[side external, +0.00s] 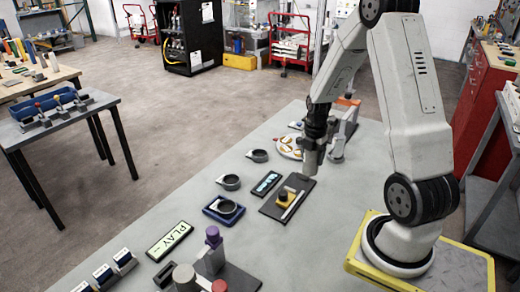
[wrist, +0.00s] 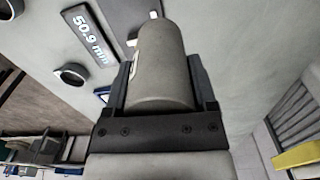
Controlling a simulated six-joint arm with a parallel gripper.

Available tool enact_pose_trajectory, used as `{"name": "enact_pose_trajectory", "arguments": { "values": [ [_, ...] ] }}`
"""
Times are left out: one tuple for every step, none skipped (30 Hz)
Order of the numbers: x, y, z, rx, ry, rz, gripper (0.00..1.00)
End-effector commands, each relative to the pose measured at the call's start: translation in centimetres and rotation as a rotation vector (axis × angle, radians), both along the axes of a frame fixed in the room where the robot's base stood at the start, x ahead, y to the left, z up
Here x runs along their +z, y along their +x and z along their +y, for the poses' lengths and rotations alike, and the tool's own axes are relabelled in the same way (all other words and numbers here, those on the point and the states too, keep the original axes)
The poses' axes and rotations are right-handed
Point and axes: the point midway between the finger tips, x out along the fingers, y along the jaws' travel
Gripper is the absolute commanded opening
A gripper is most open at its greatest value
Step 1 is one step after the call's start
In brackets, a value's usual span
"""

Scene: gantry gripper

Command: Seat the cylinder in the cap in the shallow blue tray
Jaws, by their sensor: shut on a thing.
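My gripper (side external: 315,143) is shut on a grey cylinder (side external: 310,163), held above the grey table. In the wrist view the cylinder (wrist: 160,72) fills the space between the two dark fingers of my gripper (wrist: 160,90). The shallow blue tray (side external: 211,212) lies on the table, left of and nearer the camera than my gripper. A dark round cap (side external: 227,208) sits in it, its opening facing up. The cylinder is well apart from this cap. In the wrist view, the cylinder and fingers hide part of the table.
Two similar round caps stand outside the tray, one just behind it (side external: 229,182) and one farther back (side external: 258,155). A dark board (side external: 274,208) with a yellow-topped part and a small display (side external: 266,184) lie below my gripper. A plate (side external: 288,148) is behind it. A purple-topped part (side external: 213,238) stands in front.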

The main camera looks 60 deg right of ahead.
Motion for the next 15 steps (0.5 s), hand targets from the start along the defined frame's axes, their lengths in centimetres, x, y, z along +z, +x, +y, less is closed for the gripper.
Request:
{"name": "enact_pose_trajectory", "arguments": {
  "values": [
    [0.4, -0.7, 0.5, -0.001, 0.000, 0.000, 0.00],
    [0.6, -1.1, 0.7, 0.000, 0.000, 0.000, 0.00],
    [0.9, -1.6, 1.1, 0.000, 0.000, 0.000, 0.00],
    [1.1, -2.0, 1.3, 0.000, 0.000, 0.000, 0.00],
    [1.3, -2.4, 1.5, 0.000, 0.000, 0.000, 0.00],
    [1.5, -2.9, 1.9, 0.000, 0.000, 0.000, 0.00],
    [1.7, -3.2, 2.1, 0.000, 0.000, 0.000, 0.00],
    [1.9, -3.6, 2.3, 0.000, 0.000, 0.000, 0.00],
    [2.1, -4.0, 2.6, -0.001, 0.000, 0.000, 0.00],
    [2.2, -4.3, 2.8, -0.001, 0.000, 0.000, 0.00],
    [2.4, -4.5, 2.9, -0.001, -0.001, -0.001, 0.00],
    [2.6, -4.9, 3.2, -0.001, 0.000, 0.000, 0.00],
    [2.7, -5.2, 3.3, -0.001, 0.000, 0.000, 0.00],
    [2.8, -5.4, 3.5, -0.001, 0.000, -0.001, 0.00],
    [3.0, -5.7, 3.7, -0.001, 0.000, 0.000, 0.00]
  ]
}}
